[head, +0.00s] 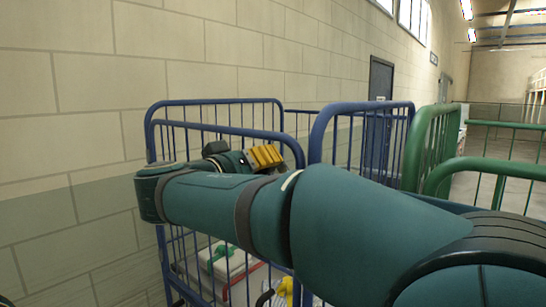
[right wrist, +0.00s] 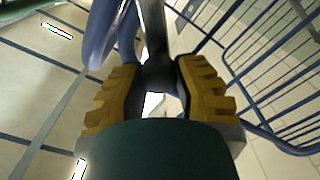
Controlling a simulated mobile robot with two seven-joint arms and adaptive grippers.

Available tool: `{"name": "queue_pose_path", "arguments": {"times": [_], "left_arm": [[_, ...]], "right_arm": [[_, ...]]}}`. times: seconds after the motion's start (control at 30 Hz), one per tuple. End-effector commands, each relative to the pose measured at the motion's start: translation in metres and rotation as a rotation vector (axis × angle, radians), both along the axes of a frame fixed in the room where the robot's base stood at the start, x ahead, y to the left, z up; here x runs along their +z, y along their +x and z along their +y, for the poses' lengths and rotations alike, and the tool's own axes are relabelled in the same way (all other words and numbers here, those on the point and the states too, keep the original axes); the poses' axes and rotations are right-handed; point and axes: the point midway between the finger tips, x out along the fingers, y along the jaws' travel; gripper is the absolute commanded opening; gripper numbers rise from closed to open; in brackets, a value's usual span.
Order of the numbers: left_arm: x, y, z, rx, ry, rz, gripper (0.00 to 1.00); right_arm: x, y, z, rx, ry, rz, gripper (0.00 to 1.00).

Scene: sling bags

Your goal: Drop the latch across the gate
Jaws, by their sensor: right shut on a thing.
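My right arm reaches across the head view, and the yellow-padded fingers of my right gripper (head: 263,157) are at the top rail of a blue barred cage trolley. In the right wrist view, the right gripper (right wrist: 158,70) is shut on the rounded dark end of a grey bar, the latch (right wrist: 153,32). The latch runs up and away from the fingers, and its far end is out of frame. The gate (head: 230,131) appears to be the blue barred front of the trolley, partly hidden behind my arm. The latch cannot be made out in the head view. My left gripper is not in view.
Inside the trolley lie a pale bag with a green strap (head: 224,258) and something yellow (head: 286,287). Another blue barred frame (head: 320,128) and a green one (head: 418,145) stand to the right. A block wall (head: 80,120) is close on the left.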

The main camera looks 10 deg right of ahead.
Motion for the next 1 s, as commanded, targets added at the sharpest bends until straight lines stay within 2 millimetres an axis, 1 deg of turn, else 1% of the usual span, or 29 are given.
{"name": "queue_pose_path", "arguments": {"times": [0.2, 0.5, 0.8, 1.0], "left_arm": [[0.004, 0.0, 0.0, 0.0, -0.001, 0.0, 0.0], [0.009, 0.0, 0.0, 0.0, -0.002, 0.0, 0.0], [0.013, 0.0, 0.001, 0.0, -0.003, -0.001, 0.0], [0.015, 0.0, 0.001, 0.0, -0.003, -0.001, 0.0]], "right_arm": [[-0.017, 0.013, 0.009, -0.002, -0.128, 0.162, 0.0], [-0.043, 0.025, 0.018, -0.001, -0.3, 0.384, 0.0], [-0.067, 0.029, 0.021, -0.003, -0.438, 0.561, 0.0], [-0.078, 0.03, 0.021, -0.003, -0.494, 0.635, 0.0]]}}
